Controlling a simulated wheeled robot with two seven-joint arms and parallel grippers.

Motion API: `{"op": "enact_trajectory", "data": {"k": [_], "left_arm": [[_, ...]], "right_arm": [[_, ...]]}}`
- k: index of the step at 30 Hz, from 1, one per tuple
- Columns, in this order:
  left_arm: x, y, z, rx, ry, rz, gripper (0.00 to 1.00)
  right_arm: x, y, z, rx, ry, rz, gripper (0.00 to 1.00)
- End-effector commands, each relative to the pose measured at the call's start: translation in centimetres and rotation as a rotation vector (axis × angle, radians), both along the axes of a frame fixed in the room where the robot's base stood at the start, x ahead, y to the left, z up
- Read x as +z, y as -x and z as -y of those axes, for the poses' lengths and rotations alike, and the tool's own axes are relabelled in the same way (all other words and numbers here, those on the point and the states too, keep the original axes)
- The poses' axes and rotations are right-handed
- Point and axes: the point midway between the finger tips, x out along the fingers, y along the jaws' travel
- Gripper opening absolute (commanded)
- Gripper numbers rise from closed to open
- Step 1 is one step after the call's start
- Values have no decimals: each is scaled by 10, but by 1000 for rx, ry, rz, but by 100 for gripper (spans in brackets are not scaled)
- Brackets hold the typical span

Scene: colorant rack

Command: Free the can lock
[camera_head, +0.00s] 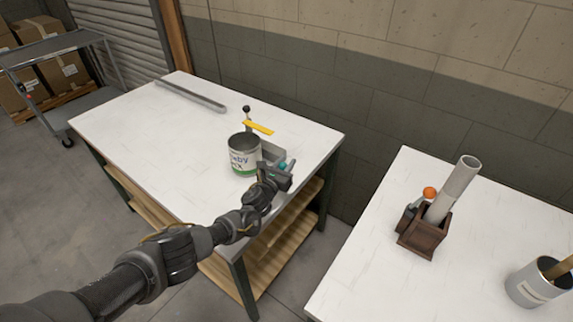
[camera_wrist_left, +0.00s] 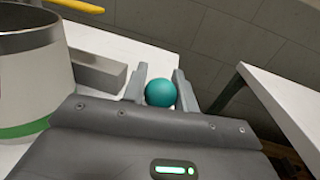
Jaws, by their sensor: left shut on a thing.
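A metal can (camera_head: 242,160) with a white and green label stands upright on the left white table, beside a low grey block (camera_head: 274,152). The can (camera_wrist_left: 28,75) and the grey block (camera_wrist_left: 98,72) also show in the left wrist view. A teal ball knob (camera_wrist_left: 160,93) sits between the two fingers of my left gripper (camera_wrist_left: 160,86), which is shut on it. In the head view my left gripper (camera_head: 283,170) is at the right side of the can, and the knob is mostly hidden there. How the knob joins the block is hidden. My right gripper is not in view.
A yellow bar (camera_head: 258,128) and a black-knobbed post (camera_head: 246,113) stand behind the can. A grey rail (camera_head: 190,96) lies at the table's back left. A second white table (camera_head: 375,270) at right holds a brown box (camera_head: 424,240) with a tube. The front left tabletop is clear.

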Motion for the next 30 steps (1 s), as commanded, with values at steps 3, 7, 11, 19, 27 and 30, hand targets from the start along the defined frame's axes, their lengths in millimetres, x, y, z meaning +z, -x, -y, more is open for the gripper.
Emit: {"op": "enact_trajectory", "data": {"k": [3,7,11,19,27,30], "left_arm": [[4,-3,-4,0,56,-36,0],[6,-7,-11,1,133,-89,0],[8,-11,-17,1,217,-144,0],[10,-19,-29,0,365,-243,0],[11,-24,-35,-1,449,-300,0],[11,-24,-36,0,464,-310,0]], "right_arm": [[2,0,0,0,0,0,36],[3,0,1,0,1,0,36],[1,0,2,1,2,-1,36],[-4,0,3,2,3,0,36],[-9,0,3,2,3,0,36],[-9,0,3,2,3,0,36]]}}
